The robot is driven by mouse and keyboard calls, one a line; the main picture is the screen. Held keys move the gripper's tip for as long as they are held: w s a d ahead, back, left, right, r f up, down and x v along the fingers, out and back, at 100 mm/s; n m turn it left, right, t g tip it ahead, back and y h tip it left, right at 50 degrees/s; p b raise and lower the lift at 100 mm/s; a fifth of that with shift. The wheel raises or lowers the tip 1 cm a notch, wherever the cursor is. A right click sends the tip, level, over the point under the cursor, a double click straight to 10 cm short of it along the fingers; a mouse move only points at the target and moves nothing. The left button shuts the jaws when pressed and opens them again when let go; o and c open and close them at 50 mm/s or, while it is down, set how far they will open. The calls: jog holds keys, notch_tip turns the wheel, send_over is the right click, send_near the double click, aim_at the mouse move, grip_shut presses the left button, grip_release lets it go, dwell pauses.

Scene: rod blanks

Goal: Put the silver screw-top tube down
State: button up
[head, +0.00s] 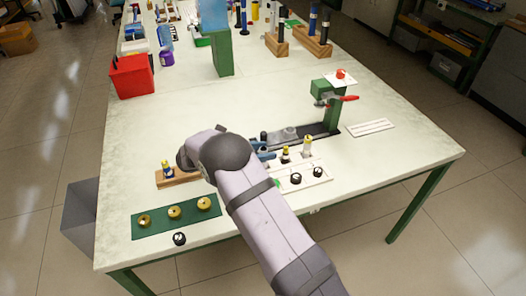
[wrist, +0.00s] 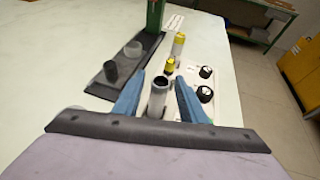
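The silver tube (wrist: 157,100) stands between the two blue fingers of my gripper (wrist: 160,84) in the wrist view, its dark open mouth facing up. A gap shows between the tube and each finger, so my gripper looks open around it. The tube's lower end is hidden by my gripper's body. In the head view my gripper (head: 266,156) is low over the table beside a white board (head: 318,180), and I cannot make out the tube there.
A yellow-topped tube (head: 307,146), a small yellow piece (head: 285,153) and black caps (head: 295,178) are close by on the white board. A dark base with a green clamp stand (head: 332,116) lies behind. A green mat (head: 152,232) holds brass pieces.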

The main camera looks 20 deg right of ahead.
jog(key=b+v, duration=0.2)
jog(key=v, duration=1)
jog(key=shift+b, duration=0.3)
jog(key=shift+d, duration=0.1)
jog(key=s+d+f+m+g+y, duration=0.1)
jog(key=s+d+m+y, duration=0.1)
jog(key=s, duration=0.2)
jog(key=s+d+f+m+g+y, duration=0.1)
jog(key=s+d+m+y, duration=0.1)
jog(key=s, duration=0.3)
jog(key=s+d+f+m+g+y, duration=0.1)
jog(key=s+f+m+y, duration=0.1)
jog(key=s+m, duration=0.2)
jog(key=shift+s+d+g, duration=0.35)
jog(key=shift+d+g, duration=0.05)
jog(key=s+a+f+m+y, duration=0.1)
jog(key=s+m+y, duration=0.2)
jog(key=s+m, duration=0.3)
jog(key=s+a+f+m+y, duration=0.2)
jog(key=s+m+y, duration=0.2)
jog(key=s+m, duration=0.2)
jog(key=s, duration=0.2)
jog(key=shift+s+a+f+m+t, duration=0.2)
jog(key=shift+s+a+m+t, duration=0.1)
jog(key=shift+s+t, duration=0.1)
